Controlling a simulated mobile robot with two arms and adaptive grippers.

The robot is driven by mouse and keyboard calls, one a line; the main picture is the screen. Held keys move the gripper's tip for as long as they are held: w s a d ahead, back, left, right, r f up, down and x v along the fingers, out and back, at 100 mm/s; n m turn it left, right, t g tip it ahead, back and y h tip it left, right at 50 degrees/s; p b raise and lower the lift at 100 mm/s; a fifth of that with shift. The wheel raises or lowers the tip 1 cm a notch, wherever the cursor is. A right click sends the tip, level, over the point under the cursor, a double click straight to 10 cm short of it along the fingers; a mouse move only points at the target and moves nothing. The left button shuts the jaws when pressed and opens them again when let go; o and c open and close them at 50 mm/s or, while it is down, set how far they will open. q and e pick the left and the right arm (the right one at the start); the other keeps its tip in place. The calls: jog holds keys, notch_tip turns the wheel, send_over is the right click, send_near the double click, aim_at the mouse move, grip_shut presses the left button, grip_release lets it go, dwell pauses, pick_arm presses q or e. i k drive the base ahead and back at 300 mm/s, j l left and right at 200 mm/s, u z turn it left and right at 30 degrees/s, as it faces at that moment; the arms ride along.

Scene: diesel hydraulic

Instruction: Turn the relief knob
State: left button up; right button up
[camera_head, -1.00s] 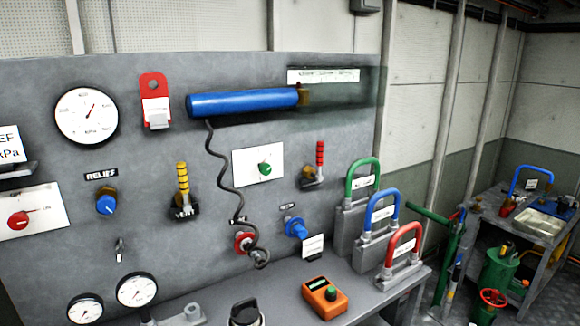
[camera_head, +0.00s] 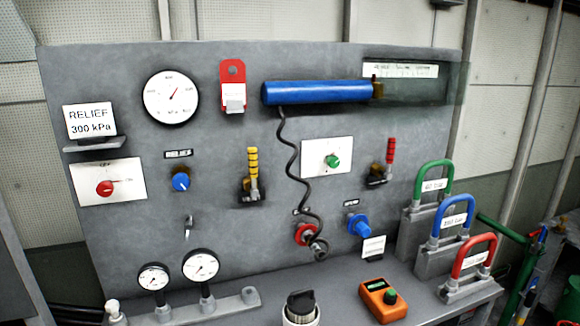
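The relief knob (camera_head: 181,182) is a small blue knob with a white pointer mark on the grey panel (camera_head: 225,215), just below a black label (camera_head: 178,154) reading RELIEF. A white card (camera_head: 90,121) to its upper left reads RELIEF 300 kPa. A large round gauge (camera_head: 171,98) sits above the knob, its needle pointing to the upper right. Nothing touches the knob. Neither of my grippers shows in the head view.
A red knob (camera_head: 105,188) on a white plate is left of the relief knob. A yellow-handled valve (camera_head: 251,172) is to its right. Two small gauges (camera_head: 201,266) stand below on the bench. An orange device (camera_head: 383,300) and coloured shackle-like handles (camera_head: 433,178) are at the right.

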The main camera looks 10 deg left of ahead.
aim_at(180, 182)
jog(key=u, duration=1.45)
